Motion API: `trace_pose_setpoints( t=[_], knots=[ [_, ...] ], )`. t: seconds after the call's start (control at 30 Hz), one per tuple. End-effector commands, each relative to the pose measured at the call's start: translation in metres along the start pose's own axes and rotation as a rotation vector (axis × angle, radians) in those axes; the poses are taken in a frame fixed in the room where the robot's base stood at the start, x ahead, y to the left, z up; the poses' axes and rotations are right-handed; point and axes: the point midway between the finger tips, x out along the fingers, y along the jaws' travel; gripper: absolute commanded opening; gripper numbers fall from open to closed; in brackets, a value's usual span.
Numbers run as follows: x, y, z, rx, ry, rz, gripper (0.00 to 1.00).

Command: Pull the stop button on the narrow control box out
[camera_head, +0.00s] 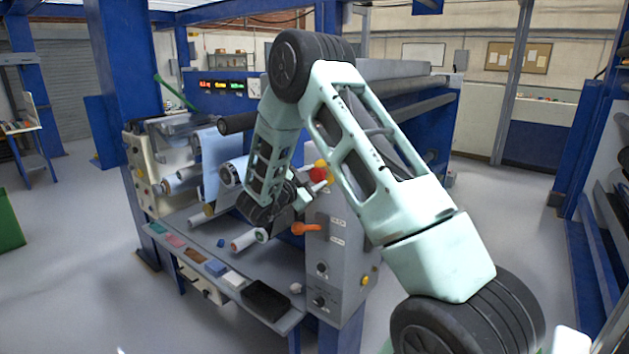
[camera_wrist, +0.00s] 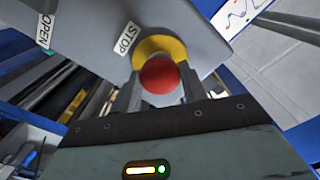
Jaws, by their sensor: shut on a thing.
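The narrow control box (camera_head: 338,252) is a grey upright panel at the centre of the head view. Its stop button (camera_wrist: 158,76) is a red round knob on a yellow collar (camera_wrist: 160,48), close up in the wrist view beside a "STOP" label (camera_wrist: 127,38). The red knob also shows in the head view (camera_head: 318,173) near the top of the box. My gripper (camera_wrist: 160,91) has one finger on each side of the red knob and is shut on it. The fingers' contact is partly hidden behind the knob. I cannot tell how far out the button stands.
An orange handle (camera_head: 306,229) sticks out of the box below the button. Rollers with blue film (camera_head: 222,165) and a grey shelf with small items (camera_head: 215,268) are left of the box. Open floor is at the right.

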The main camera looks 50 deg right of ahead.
Motion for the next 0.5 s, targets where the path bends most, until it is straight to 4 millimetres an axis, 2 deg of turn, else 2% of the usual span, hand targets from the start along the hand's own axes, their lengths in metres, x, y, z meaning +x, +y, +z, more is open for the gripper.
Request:
trace_pose_setpoints(
  t=[0.1, 0.37, 0.4, 0.43, 0.5],
  knots=[
    [-0.0078, 0.0017, 0.0025, -0.001, 0.000, -0.002, 0.01],
    [-0.0097, 0.0007, 0.0011, -0.003, -0.003, 0.000, 0.01],
    [-0.0098, 0.0008, 0.0011, -0.003, -0.003, 0.000, 0.53],
    [-0.0097, 0.0008, 0.0011, -0.003, -0.003, 0.000, 0.62],
    [-0.0093, 0.0007, 0.0009, -0.003, -0.002, 0.000, 0.64]
  ],
)
